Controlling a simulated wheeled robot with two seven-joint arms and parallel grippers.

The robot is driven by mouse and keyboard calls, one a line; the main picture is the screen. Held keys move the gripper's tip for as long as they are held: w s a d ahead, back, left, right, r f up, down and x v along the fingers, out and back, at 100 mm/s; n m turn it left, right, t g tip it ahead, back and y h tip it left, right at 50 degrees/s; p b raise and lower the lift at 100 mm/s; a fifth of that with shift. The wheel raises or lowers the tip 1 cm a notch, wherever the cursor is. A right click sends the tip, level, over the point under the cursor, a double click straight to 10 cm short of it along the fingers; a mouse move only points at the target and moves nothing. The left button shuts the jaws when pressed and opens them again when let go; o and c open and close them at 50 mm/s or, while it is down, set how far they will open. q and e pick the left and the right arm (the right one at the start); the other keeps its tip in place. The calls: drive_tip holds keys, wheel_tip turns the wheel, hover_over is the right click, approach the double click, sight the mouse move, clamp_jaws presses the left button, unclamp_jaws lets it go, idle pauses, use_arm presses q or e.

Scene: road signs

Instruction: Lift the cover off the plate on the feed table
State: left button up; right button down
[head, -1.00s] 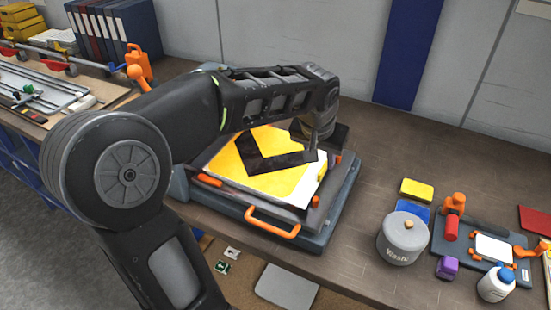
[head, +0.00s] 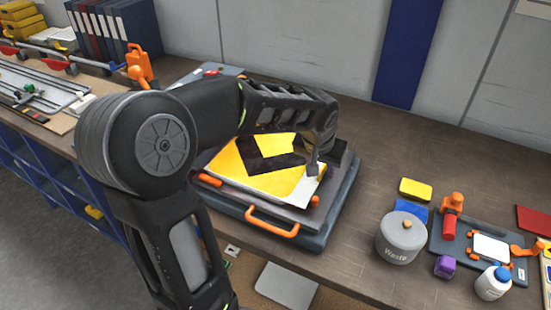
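The feed table (head: 330,222) is a dark grey platform with orange handles, standing on the brown bench. On it lies a yellow plate (head: 240,172) with a black angular mark. A white sheet edge (head: 307,192) shows along the plate's right front side; I cannot tell whether it is the cover or a backing. My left gripper (head: 315,172) points down at the plate's right front corner, very close to the white edge and a yellow tab. Its fingers are small and partly hidden by the wrist, so their opening and any hold are unclear. My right gripper is out of view.
A grey lidded waste can (head: 401,238) stands right of the feed table, beside yellow and blue blocks. Further right are a small dark fixture (head: 460,240), a purple block (head: 447,266) and a white bottle (head: 493,283). Bench between feed table and can is clear.

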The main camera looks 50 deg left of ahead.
use_arm(q)
drive_tip(key=shift+c, duration=0.3)
clamp_jaws()
drive_tip(key=shift+r, duration=0.15)
idle(0.4)
drive_tip(key=shift+r, duration=0.45)
drive_tip(key=shift+b+v, duration=0.7)
drive_tip(key=shift+v, duration=0.45)
drive_tip(key=s+d+b, duration=0.1)
drive_tip(key=s+d, duration=0.1)
drive_tip(key=s, duration=0.6)
drive_tip(key=s+d+b, duration=0.2)
drive_tip(key=s+d, duration=0.1)
drive_tip(key=s, duration=0.5)
drive_tip(key=shift+d+b, duration=0.3)
drive_tip(key=shift+s+r, duration=0.1)
